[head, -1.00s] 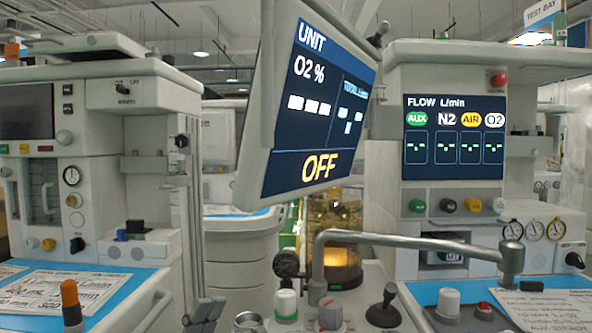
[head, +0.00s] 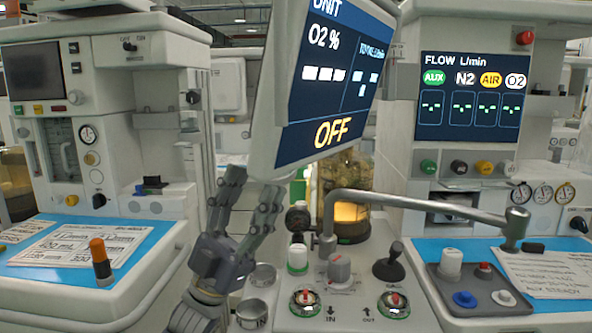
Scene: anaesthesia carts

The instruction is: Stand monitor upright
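The monitor (head: 327,85) is a white-framed screen reading UNIT, O2 % and OFF. It is tilted in the upper middle of the head view, its lower edge sloping up to the right, and its top is cut off. My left gripper (head: 250,180) rises from below at the monitor's lower left corner, its two dark fingers spread apart. The fingertips are just below and left of that corner; I cannot tell whether they touch it. Nothing shows between the fingers. My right gripper is not in view.
A grey bent metal arm (head: 420,203) crosses above the centre console (head: 350,314), which carries knobs and a black joystick (head: 389,262). A flow panel (head: 470,95) stands at right. The left cart (head: 110,110) has a blue work surface (head: 38,262) with an orange-capped knob (head: 100,262).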

